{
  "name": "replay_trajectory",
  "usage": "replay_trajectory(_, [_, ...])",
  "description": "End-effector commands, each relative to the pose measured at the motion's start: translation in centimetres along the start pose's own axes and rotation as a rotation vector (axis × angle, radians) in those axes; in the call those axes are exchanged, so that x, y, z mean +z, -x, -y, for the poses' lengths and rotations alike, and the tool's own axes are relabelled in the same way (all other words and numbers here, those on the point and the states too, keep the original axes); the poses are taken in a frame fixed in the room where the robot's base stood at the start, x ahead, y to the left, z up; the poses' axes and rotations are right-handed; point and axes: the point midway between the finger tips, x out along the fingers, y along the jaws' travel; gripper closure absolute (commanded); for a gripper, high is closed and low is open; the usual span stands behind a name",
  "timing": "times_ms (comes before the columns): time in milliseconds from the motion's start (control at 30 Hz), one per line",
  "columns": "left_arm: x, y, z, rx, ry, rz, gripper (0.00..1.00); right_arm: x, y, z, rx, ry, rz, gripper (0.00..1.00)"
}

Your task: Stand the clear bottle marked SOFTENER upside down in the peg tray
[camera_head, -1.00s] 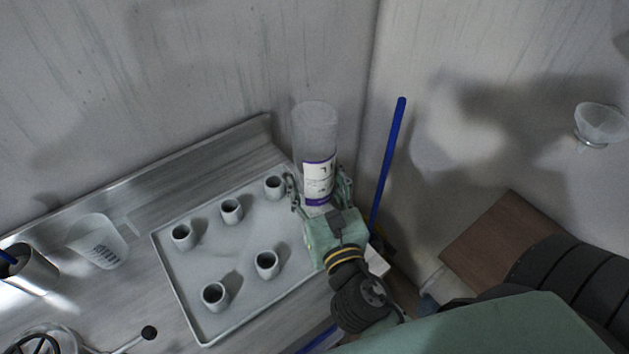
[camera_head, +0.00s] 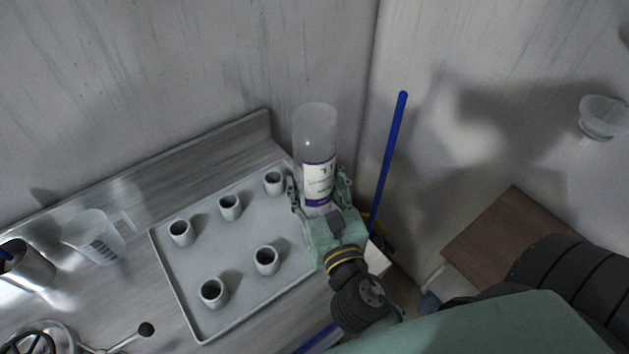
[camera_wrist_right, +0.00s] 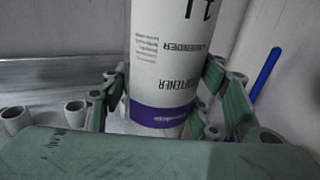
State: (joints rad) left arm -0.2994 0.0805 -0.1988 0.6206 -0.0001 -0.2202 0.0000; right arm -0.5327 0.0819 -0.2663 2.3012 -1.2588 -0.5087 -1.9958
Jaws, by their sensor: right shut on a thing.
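The clear bottle (camera_head: 316,135) has a white label with a purple band. In the right wrist view its label (camera_wrist_right: 172,60) reads SOFTENER and LAVENDER upside down, so the bottle is inverted and roughly upright. My right gripper (camera_head: 320,200) is shut around its lower part, by the far right of the peg tray (camera_head: 215,292). The bottle's lower end is hidden by the gripper, so I cannot tell whether it touches a peg. Several hollow grey pegs stand bare in the tray, one (camera_head: 273,183) just left of the gripper. My left gripper is not in view.
A clear measuring cup (camera_head: 92,237) and a metal container (camera_head: 28,268) stand left of the tray. A blue pole (camera_head: 389,160) rises just right of the bottle. The wall is close behind. A brown board (camera_head: 505,240) lies at right.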

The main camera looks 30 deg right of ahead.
Motion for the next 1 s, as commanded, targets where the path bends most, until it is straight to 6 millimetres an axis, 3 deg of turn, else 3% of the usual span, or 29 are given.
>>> replay_trajectory(1000, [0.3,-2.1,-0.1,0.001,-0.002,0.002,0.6,-2.6,0.0,0.0,0.0,0.0,0.0,0.7])
